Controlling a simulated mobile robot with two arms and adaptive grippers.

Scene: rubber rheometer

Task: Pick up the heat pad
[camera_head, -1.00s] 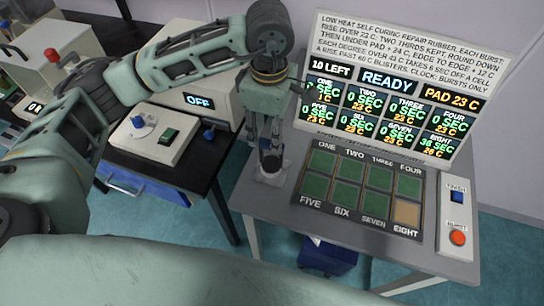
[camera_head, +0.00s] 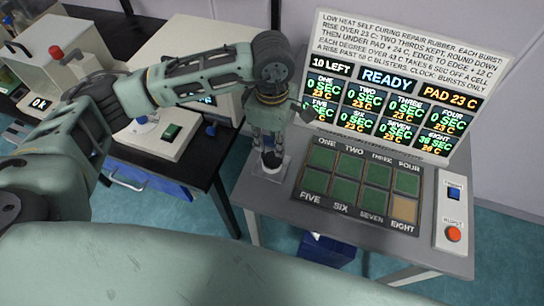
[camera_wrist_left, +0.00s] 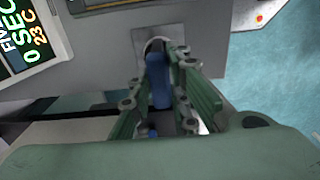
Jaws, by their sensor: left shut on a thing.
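My left gripper (camera_head: 267,150) points down at the left edge of the grey table, beside the cell grid. It is shut on the blue handle of what looks like the heat pad (camera_wrist_left: 159,82). The handle shows between the green fingers in the left wrist view. The pad's lower end is at or just above a small pale square rest (camera_head: 252,171); I cannot tell whether they touch. The fingers hide much of the pad in the head view. My right gripper is not in view.
The grid of green cells (camera_head: 345,189) has a tan cell at EIGHT (camera_head: 403,208). Behind it stands the display board (camera_head: 390,85). A panel with a blue switch and red button (camera_head: 453,234) is at right. A black bench with machines (camera_head: 165,130) stands at left.

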